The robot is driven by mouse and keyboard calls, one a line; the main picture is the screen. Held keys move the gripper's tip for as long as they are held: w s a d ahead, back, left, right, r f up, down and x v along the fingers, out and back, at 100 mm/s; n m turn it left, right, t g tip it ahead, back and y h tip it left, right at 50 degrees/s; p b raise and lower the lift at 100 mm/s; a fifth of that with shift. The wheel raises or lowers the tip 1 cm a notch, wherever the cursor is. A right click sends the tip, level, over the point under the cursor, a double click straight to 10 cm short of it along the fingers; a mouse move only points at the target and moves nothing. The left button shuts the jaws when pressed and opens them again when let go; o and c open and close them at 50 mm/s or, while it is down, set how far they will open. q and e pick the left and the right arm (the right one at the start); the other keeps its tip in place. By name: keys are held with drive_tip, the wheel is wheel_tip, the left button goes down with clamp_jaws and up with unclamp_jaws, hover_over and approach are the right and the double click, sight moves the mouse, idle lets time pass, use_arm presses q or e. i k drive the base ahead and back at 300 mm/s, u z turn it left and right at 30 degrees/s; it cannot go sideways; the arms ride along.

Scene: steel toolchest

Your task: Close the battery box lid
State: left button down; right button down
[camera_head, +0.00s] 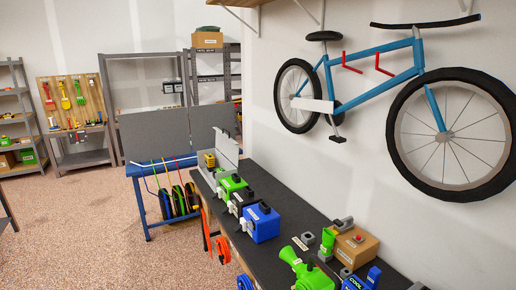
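I cannot tell for sure which thing is the battery box. A light grey case (227,147) with an upright panel, possibly a raised lid, stands at the far end of the dark workbench (290,238). A yellow and black item (209,160) stands at its left side. In front of it is a row of box-shaped items with black tops: a green one (228,187), a black one (236,204) and a blue one (262,224). Any hinge or latch is too small to make out. Neither of my grippers is in view.
A brown box (360,246) with a red button and a green horn-shaped tool (305,270) stand at the bench's near end. A bicycle (385,85) hangs on the wall above. A blue rack (150,205) with cable reels stands left of the bench. The speckled floor (75,225) is open.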

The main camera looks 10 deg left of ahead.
sight(230, 147)
drive_tip(key=u, duration=0.85)
drive_tip(key=i, duration=1.25)
drive_tip(key=u, duration=1.05)
drive_tip(key=i, duration=2)
drive_tip(key=z, duration=1.1)
drive_tip(key=i, duration=1.2)
drive_tip(key=z, duration=0.8)
